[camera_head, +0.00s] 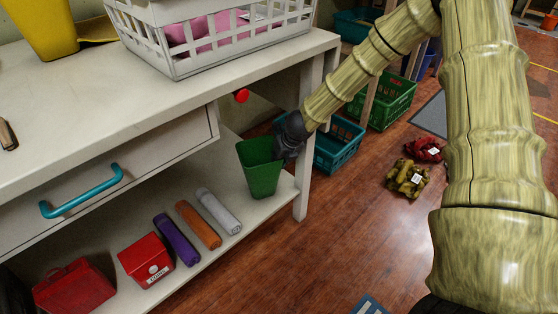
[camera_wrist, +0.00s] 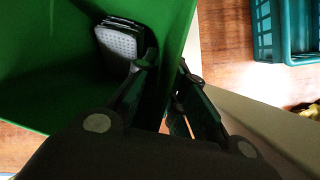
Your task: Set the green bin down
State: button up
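The green bin (camera_head: 260,172) is upright or nearly so over the right end of the white lower shelf (camera_head: 240,247), under the worktop. Whether its base touches the shelf cannot be told. My gripper (camera_head: 284,150) is at the bin's right rim. In the wrist view, the gripper (camera_wrist: 160,70) has one finger inside the green bin (camera_wrist: 50,90) and the other outside, with the bin's wall between them. The gripper appears shut on that wall. The bin's floor is hidden in the head view.
A table leg (camera_head: 302,190) is close on the right. A teal crate (camera_head: 338,150) is on the floor behind.

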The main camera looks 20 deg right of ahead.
jog(key=shift+o, duration=0.5)
jog(key=shift+r, duration=0.2)
jog(key=p+v, duration=0.5)
jog(key=v, duration=0.7)
